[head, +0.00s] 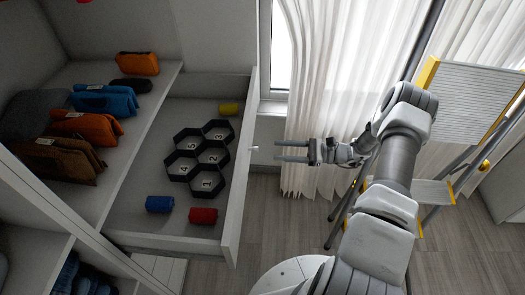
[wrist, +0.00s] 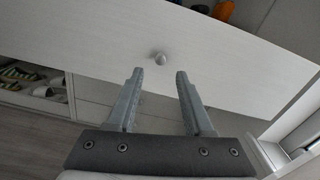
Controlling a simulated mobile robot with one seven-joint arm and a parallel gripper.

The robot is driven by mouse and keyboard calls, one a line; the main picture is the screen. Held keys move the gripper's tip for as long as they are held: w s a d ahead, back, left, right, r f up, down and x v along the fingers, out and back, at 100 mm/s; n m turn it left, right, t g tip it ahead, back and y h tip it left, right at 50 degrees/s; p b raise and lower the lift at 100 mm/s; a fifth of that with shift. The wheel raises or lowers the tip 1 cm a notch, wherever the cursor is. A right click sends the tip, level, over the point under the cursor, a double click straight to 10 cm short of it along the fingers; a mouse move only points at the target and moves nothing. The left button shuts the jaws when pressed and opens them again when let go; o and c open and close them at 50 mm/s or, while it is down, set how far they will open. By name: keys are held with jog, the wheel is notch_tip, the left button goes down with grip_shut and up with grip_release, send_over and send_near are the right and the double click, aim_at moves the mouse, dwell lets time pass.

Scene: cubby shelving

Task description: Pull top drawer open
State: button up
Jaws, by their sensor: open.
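The top drawer (head: 240,160) is pulled well out from the shelving, with its inside in plain view from the head. A small round knob (head: 254,148) sits on its white front; the knob also shows in the wrist view (wrist: 160,58). My gripper (head: 276,151) is open and empty, to the right of the drawer front and level with the knob. In the wrist view its two fingertips (wrist: 159,76) point at the drawer front just below the knob. The fingers look apart from the knob, with a small gap.
The drawer holds a black hexagonal organiser (head: 189,168) with numbered cells, a yellow roll (head: 229,108), a blue roll (head: 159,204) and a red roll (head: 203,215). Folded bundles (head: 105,99) lie on the shelf behind. A stepladder (head: 462,95) and curtain (head: 322,70) stand right.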

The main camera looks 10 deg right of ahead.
jog(key=b+x, duration=0.1)
jog(key=x, duration=0.6)
jog(key=shift+a, duration=0.2)
jog(key=shift+w, duration=0.1)
grip_shut()
dwell(1.2)
